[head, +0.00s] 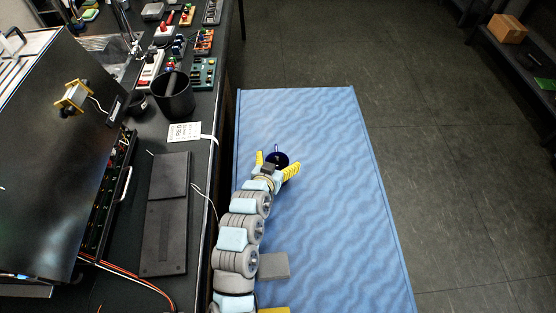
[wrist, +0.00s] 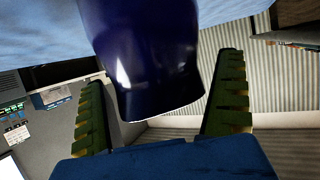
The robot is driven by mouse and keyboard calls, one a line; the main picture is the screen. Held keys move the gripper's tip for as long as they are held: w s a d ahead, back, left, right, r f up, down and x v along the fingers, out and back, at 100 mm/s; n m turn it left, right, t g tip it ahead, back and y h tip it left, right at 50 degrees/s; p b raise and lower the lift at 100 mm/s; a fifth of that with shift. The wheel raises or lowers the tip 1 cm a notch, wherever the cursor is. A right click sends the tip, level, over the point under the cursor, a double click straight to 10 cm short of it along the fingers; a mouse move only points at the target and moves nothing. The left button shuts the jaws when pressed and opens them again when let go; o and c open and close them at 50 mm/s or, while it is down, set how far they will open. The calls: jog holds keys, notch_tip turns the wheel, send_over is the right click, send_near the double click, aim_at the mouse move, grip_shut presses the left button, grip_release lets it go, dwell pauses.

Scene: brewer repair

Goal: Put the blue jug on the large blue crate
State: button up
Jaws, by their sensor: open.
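The dark blue jug (head: 281,157) is over the upper left part of the large blue crate (head: 320,130), whose wavy blue top shows in the head view. My gripper (head: 275,165) is at the jug, with its yellow fingers spread on either side. In the wrist view the glossy jug (wrist: 150,60) lies between the two open fingers, with gaps visible beside it. The crate's blue surface (wrist: 40,30) shows behind the jug at the top. The jug's far end is cut off by the frame, so its contact with the crate is hidden.
A black bench with a dark bin (head: 174,96), a flat black panel (head: 165,215) and several tools runs along the left of the crate. A grey block (head: 273,265) is near my arm. The crate's right side is clear.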

jog(key=shift+s+r, duration=0.1)
jog(key=shift+r, duration=0.1)
jog(key=shift+p+v, duration=0.85)
jog(key=shift+v, duration=1.8)
jog(key=shift+f, duration=0.1)
